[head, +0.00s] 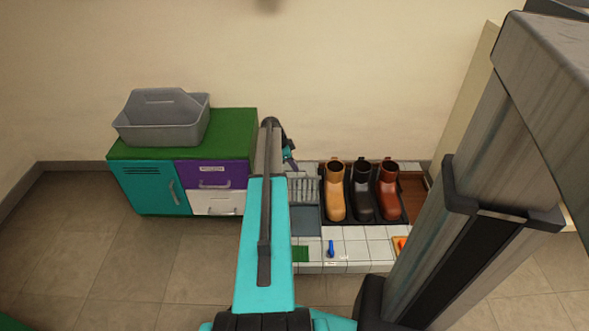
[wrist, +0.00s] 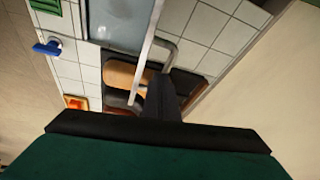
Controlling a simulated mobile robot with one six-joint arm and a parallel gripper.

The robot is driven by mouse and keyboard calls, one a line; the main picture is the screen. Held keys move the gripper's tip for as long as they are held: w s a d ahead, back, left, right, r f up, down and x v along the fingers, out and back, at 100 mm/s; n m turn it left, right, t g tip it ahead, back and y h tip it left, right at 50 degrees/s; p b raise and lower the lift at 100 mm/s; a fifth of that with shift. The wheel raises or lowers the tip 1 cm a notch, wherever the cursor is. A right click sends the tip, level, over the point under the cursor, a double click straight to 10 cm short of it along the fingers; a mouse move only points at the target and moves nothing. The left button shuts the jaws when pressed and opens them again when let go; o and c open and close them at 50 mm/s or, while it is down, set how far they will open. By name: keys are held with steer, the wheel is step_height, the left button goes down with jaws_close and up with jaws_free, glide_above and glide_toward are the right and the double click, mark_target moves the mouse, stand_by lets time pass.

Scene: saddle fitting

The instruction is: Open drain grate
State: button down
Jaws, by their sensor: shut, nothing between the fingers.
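The drain grate (head: 304,188), a light slatted panel, shows in the head view just right of my arm, at the back of the low tiled platform. It seems raised or tilted, but I cannot tell its angle. A grey-blue basin area (head: 306,219) lies in front of it and also shows in the wrist view (wrist: 115,22). In the wrist view a thin pale bar (wrist: 148,50) crosses near my finger; it may be the grate's edge. My gripper (head: 290,158) is shut and empty near the grate's back; its dark fingers also show in the wrist view (wrist: 163,98). Contact is unclear.
Tan, black and brown boots (head: 335,193) stand in a dark tray right of the grate. A blue handle (head: 331,248), a green pad (head: 300,254) and an orange item (head: 400,244) are on the front tiles (head: 365,247). A green-topped cabinet (head: 235,125) with a grey caddy (head: 160,125) stands left.

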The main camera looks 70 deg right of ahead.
steer(key=shift+w+d+f+p, duration=0.15)
steer(key=shift+w+d+p, duration=0.05)
steer(key=shift+d, duration=0.5)
steer(key=shift+w+d+f+p, duration=0.1)
steer(key=shift+w+d+p, duration=0.15)
steer(key=shift+d, duration=0.45)
steer(key=shift+w+d+f+p, duration=0.15)
steer(key=shift+w+d+p, duration=0.05)
steer(key=shift+d, duration=0.5)
steer(key=a+r, duration=0.1)
steer(key=a+r+p, duration=0.1)
steer(key=a, duration=0.1)
steer(key=shift+s+r, duration=0.35)
steer(key=shift+r, duration=0.05)
steer(key=d+p+v, duration=0.2)
steer(key=v, duration=0.7)
steer(key=shift+w+r+p, duration=0.35)
steer(key=shift+r, duration=0.05)
steer(key=shift+s, duration=0.1)
